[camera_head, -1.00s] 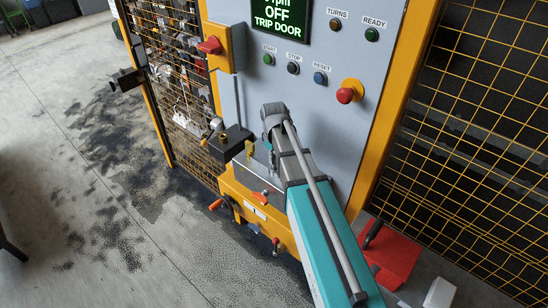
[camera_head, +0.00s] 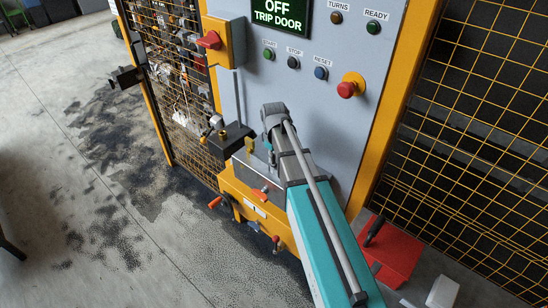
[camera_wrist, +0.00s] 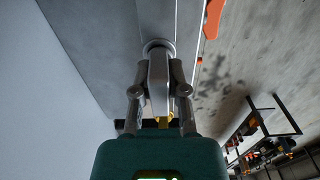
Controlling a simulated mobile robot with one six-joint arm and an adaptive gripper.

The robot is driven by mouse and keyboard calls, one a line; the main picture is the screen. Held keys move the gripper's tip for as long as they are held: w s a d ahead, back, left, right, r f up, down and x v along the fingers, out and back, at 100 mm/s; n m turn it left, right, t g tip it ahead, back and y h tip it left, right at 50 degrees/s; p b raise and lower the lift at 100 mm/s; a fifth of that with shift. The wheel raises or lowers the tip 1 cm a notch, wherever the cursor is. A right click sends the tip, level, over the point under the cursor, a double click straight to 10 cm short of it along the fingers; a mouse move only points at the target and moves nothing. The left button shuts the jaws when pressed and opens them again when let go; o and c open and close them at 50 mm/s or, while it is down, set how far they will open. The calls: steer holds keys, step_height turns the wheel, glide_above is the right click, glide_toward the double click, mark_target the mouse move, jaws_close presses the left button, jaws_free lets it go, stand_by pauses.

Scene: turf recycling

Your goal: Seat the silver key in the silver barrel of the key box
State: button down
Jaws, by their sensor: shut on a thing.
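In the wrist view my gripper (camera_wrist: 159,96) is shut, with its fingers on either side of a silver-grey piece (camera_wrist: 158,78) that I take for the silver key. A round grey collar sits at its far end; I cannot tell whether it is the barrel. A small gold part (camera_wrist: 163,122) shows close to the gripper body. In the head view a dark block (camera_head: 236,139), probably the key box, juts from the panel front, with a small silver knob (camera_head: 217,121) at its left. My arm hides the gripper there, and seating of the key cannot be made out.
The grey control panel (camera_head: 300,95) carries buttons, a red stop button (camera_head: 346,89) and a screen reading "OFF TRIP DOOR". A red-handled switch (camera_head: 209,40) is at its upper left. Yellow mesh fences flank it. A red tray (camera_head: 392,258) lies at lower right. Floor at left is open.

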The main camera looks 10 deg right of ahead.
steer(key=shift+f, duration=0.3)
steer(key=c, duration=0.6)
jaws_free()
steer(key=shift+r, duration=0.25)
step_height(320, 180, up, 14)
steer(key=p, duration=1.3)
steer(key=shift+f+p, duration=0.15)
steer(key=shift+p, duration=0.2)
steer(key=shift+f, duration=0.1)
steer(key=s+f+m+b, duration=0.2)
steer(key=s+f+b, duration=0.3)
steer(key=s+f+m+b, duration=0.3)
steer(key=s+f+b, duration=0.2)
steer(key=f+b, duration=0.1)
steer(key=s+f+m+b, duration=0.2)
steer(key=s+f+b, duration=0.3)
steer(key=s+b, duration=0.1)
steer(key=shift+f, duration=0.4)
